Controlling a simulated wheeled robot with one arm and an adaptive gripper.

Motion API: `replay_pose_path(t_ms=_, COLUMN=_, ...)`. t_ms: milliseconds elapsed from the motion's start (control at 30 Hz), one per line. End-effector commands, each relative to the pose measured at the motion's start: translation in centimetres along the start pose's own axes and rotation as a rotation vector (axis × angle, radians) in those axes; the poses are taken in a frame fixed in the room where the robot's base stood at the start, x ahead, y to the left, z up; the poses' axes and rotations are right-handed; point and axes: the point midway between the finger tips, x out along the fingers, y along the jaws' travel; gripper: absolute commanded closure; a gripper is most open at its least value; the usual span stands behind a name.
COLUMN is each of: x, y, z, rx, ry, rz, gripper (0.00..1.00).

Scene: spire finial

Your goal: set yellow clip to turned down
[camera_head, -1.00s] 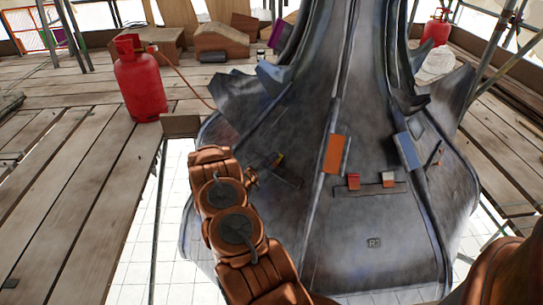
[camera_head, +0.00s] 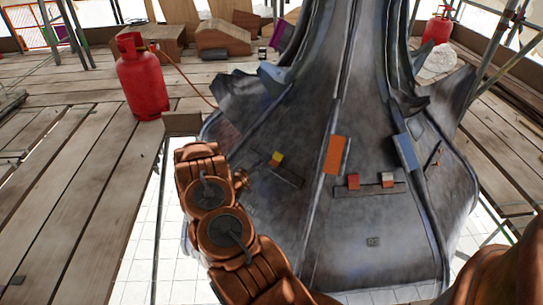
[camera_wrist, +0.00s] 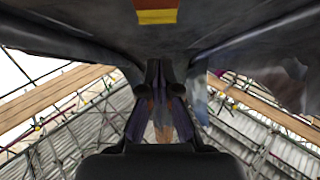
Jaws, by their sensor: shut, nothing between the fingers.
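The yellow clip (camera_head: 277,158) is a small block on a dark strip on the left side of the grey metal spire base. In the wrist view a yellow and red block (camera_wrist: 156,12), which looks like the clip, is at the top edge, partly cut off. My gripper (camera_wrist: 162,88) is shut and empty below it in that picture, apart from it. In the head view my gripper (camera_head: 241,180) is mostly hidden behind my wrist, to the left of the clip and a little lower.
An orange block (camera_head: 336,155), a blue block (camera_head: 406,151) and two small red-orange blocks (camera_head: 353,181) (camera_head: 388,180) are on the spire base. A red gas bottle (camera_head: 142,78) stands on the planks to the left. An open gap (camera_head: 165,230) runs beside the base.

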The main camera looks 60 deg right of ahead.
Motion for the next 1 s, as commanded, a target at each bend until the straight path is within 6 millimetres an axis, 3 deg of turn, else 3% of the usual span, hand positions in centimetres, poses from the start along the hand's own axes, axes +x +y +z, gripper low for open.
replay_pose_path(t_ms=300, x=-4.7, y=0.0, z=0.0, rx=-0.002, ry=-0.002, rz=-0.001, gripper=1.0)
replay_pose_path(t_ms=500, x=-6.7, y=0.0, z=0.1, rx=-0.001, ry=-0.002, rz=0.001, gripper=1.0)
replay_pose_path(t_ms=1000, x=-7.8, y=-0.1, z=0.0, rx=0.002, ry=-0.005, rz=0.0, gripper=1.0)
